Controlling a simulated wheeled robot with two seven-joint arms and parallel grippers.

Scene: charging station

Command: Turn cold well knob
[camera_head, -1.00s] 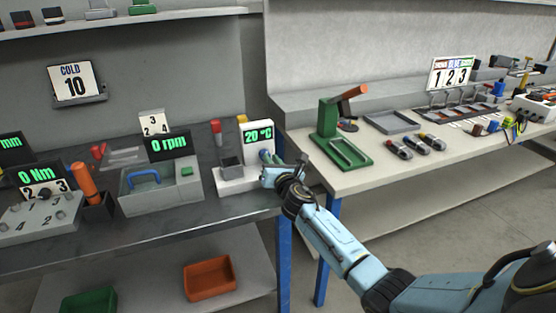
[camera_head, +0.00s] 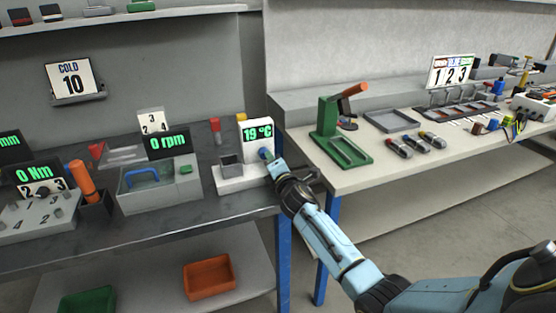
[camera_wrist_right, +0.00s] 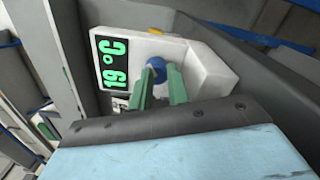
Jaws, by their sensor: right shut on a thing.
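The cold well is a white block with an upright display panel (camera_head: 257,132) on the dark bench in the head view. Its green digits read 19 °C, and the panel (camera_wrist_right: 130,75) shows sideways in the right wrist view. The blue knob (camera_wrist_right: 156,68) is on the panel's face below the digits. My right gripper (camera_wrist_right: 160,80) has its two green fingers on either side of the knob, shut on it. In the head view my right gripper (camera_head: 268,159) reaches the panel's lower right and partly hides the knob. My left gripper is not in view.
A sign (camera_head: 75,79) on the wall reads COLD 10. A grey box with a blue handle (camera_head: 142,176) and a 0 rpm display stands left of the well. A green press (camera_head: 332,137) stands on the white bench at right.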

